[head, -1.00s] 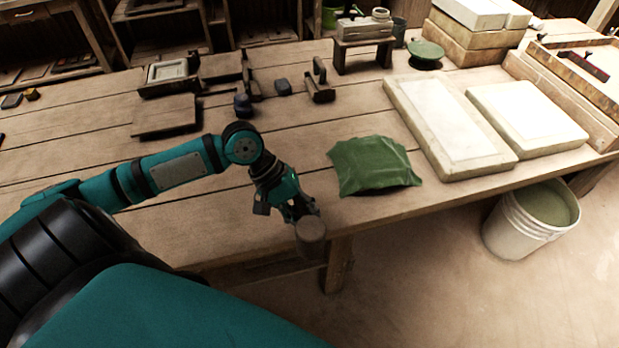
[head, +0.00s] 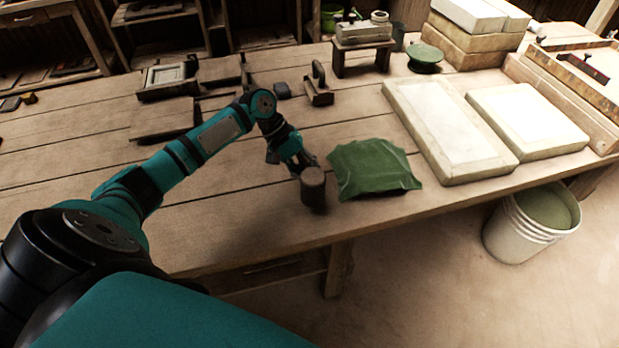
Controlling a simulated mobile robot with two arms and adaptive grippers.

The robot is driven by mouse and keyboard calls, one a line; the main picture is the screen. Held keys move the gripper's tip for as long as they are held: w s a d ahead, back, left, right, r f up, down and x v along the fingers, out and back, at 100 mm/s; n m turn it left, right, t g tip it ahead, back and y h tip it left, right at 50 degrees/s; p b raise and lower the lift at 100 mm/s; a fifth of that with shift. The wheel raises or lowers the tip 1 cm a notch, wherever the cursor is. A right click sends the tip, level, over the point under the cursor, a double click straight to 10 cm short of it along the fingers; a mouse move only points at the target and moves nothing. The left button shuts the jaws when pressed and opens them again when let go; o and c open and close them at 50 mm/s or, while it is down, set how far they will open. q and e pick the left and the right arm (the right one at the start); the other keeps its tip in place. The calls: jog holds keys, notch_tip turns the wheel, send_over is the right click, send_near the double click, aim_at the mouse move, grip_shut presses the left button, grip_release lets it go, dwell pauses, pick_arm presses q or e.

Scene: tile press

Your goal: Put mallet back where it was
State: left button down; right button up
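The mallet shows as a brown cylindrical head (head: 313,188) at the end of my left gripper (head: 297,163), in the head view. The gripper is shut on the mallet, and its handle is hidden by the fingers. The mallet head is over the worktable, just left of the green cloth (head: 372,166). I cannot tell whether it touches the tabletop. My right gripper is not in view.
Two pale slabs (head: 450,130) (head: 528,118) lie right of the cloth. A wooden float with a handle (head: 319,92) and a small stand (head: 363,59) are farther back. A white bucket (head: 532,222) stands on the floor. The table's front left is clear.

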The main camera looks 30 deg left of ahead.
pick_arm(q)
jog(key=shift+f, duration=0.85)
jog(key=shift+f, duration=0.55)
jog(key=c, duration=1.5)
grip_release()
jog(key=shift+f, duration=0.15)
jog(key=v, duration=1.3)
jog(key=shift+d+r, duration=0.3)
